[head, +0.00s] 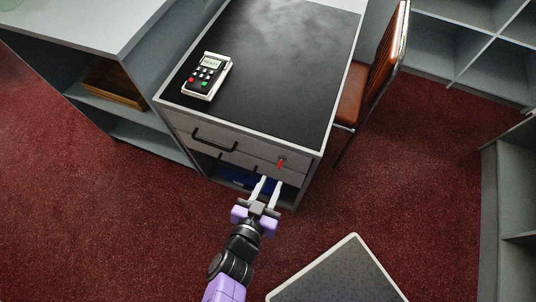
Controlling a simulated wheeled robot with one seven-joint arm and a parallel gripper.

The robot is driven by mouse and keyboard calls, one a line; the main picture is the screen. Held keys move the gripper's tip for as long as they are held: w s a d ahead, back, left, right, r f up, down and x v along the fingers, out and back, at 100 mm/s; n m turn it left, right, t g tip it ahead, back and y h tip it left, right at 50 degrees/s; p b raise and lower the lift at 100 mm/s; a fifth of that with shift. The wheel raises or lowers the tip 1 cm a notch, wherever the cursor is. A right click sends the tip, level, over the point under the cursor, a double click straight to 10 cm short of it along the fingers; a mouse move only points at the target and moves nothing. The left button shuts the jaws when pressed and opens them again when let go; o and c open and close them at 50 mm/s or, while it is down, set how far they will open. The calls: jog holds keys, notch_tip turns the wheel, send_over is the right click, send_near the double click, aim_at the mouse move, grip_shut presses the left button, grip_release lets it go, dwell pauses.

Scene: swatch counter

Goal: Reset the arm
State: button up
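My gripper (268,187) is in the head view, below the middle of the picture, at the end of my purple and black arm. Its two pale fingers are spread apart with a gap between them, and I see nothing held there. The fingertips are in front of the lower part of a grey drawer cabinet (322,148) with a black top. Whether the fingertips touch the cabinet, I cannot tell. The lower opening of the cabinet is partly hidden by the gripper.
A card terminal (207,76) lies on the black top. The upper drawer has a black handle (214,140) and a red item (280,162) at its front. Something blue (236,178) shows in the lower opening. A brown chair (376,75) stands right. Red carpet is open at left and right.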

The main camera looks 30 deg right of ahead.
dwell(0.3)
jog(key=s+d+r+t+y, duration=0.1)
jog(key=s+d+r, duration=0.2)
jog(key=s, duration=0.4)
jog(key=s+d+r+t, duration=0.1)
jog(key=s+d+r, duration=0.3)
jog(key=s, duration=0.3)
jog(key=s+r+n+t+y, duration=0.1)
jog(key=r+n+t+y, duration=0.1)
jog(key=r+n+y, duration=0.3)
jog(key=s+a+r+n+t+y, duration=0.1)
jog(key=s+r+n+t+y, duration=0.1)
jog(key=r, duration=0.5)
jog(key=shift+r+n+t+y, duration=0.45)
jog(key=shift+n+y, duration=0.95)
jog(key=shift+n, duration=0.4)
